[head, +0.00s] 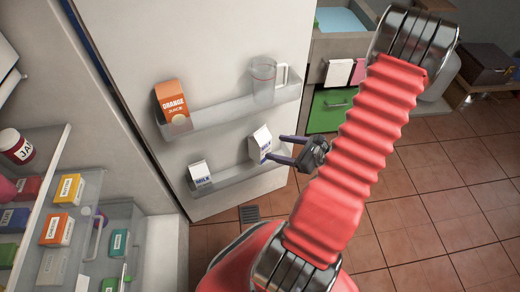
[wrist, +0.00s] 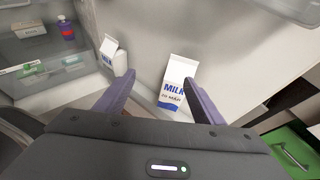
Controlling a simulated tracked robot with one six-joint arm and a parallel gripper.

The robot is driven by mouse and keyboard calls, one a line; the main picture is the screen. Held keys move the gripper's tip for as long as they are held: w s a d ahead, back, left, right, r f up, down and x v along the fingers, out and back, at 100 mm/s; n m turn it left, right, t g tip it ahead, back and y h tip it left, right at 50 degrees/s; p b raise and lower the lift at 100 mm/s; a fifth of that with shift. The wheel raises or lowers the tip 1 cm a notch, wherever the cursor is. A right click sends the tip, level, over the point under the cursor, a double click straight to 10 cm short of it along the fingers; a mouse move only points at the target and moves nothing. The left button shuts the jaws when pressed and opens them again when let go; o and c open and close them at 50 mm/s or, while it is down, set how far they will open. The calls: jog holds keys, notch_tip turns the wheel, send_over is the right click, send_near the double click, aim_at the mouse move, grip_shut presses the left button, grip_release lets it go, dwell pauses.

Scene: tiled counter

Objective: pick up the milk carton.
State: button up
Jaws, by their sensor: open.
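Two milk cartons stand in the lower shelf of the fridge door. The right one (head: 261,143) is white with blue print and leans a little; it also shows in the wrist view (wrist: 178,85). The left one (head: 199,174) shows in the wrist view (wrist: 112,57) beyond my left finger. My gripper (head: 285,149) is open, with its fingers pointing at the right carton. In the wrist view that carton's top lies between the fingers (wrist: 165,92), toward the right one. I cannot tell whether a finger touches it.
The upper door shelf (head: 225,115) holds an orange juice carton (head: 173,106) and a clear jug (head: 263,80). The open fridge (head: 60,200) with boxes and a jam jar (head: 16,146) is at left. The tiled floor (head: 440,200) at right is clear.

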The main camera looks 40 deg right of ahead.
aim_at(261, 133)
jog(key=d, duration=0.1)
jog(key=d+m+h, duration=0.1)
jog(key=d+m+t+h, duration=0.1)
jog(key=shift+w+d+r, duration=0.15)
jog(key=shift+w+d, duration=0.2)
jog(key=shift+w, duration=0.05)
jog(key=shift+x, duration=4.3)
jog(key=shift+a+f+x, duration=0.1)
jog(key=shift+f+x, duration=0.1)
jog(key=shift+x, duration=1.1)
jog(key=shift+a+f+x, duration=0.15)
jog(key=shift+f+x, duration=0.05)
jog(key=shift+x, duration=1.1)
jog(key=shift+s, duration=0.2)
jog(key=shift+c, duration=0.3)
